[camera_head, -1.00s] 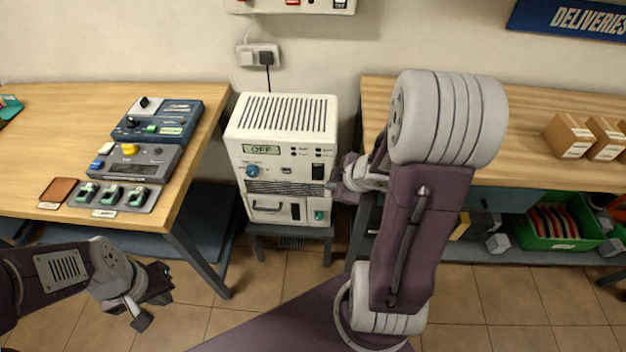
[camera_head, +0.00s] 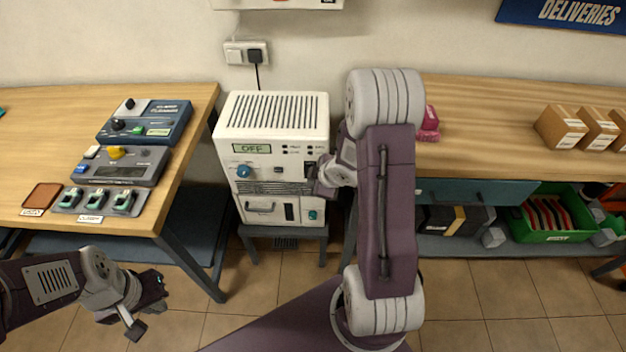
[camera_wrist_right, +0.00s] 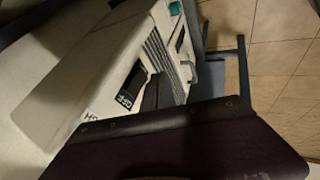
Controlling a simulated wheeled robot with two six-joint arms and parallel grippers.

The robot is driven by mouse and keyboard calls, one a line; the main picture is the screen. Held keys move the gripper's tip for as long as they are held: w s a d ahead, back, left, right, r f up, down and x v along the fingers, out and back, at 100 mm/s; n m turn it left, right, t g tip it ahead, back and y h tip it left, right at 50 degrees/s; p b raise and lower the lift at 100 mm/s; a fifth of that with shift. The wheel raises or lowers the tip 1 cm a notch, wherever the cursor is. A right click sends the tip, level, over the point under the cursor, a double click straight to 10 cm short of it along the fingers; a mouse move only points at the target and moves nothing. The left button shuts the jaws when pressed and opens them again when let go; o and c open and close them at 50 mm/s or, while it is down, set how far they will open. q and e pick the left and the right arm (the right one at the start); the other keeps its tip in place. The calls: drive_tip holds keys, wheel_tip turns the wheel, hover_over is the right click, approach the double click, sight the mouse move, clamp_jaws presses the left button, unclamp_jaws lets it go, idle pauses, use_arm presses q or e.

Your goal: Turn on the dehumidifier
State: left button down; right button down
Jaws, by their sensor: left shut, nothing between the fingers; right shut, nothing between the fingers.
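The dehumidifier (camera_head: 270,160) is a white box with a slotted top, standing on a low grey stand between two benches. Its display (camera_head: 251,149) reads OFF. A blue knob (camera_head: 243,171) is at its left front and a green switch (camera_head: 313,215) at its lower right. My right gripper (camera_head: 318,180) is shut at the right side of the front panel, covering part of it; I cannot tell whether it touches. In the right wrist view the dehumidifier (camera_wrist_right: 95,75) appears sideways, with a black switch (camera_wrist_right: 131,84) near my dark gripper. My left gripper (camera_head: 150,308) is shut and empty, low at the left.
The left bench (camera_head: 50,130) holds a blue device (camera_head: 145,122), a grey device (camera_head: 120,168) and a brown pad (camera_head: 41,196). The right bench (camera_head: 480,120) holds cardboard boxes (camera_head: 561,127). A green crate (camera_head: 553,236) sits below it. A wall socket (camera_head: 246,53) is above the dehumidifier.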

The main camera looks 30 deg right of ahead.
drive_tip(key=shift+w+d, duration=0.6)
drive_tip(key=shift+w, duration=0.3)
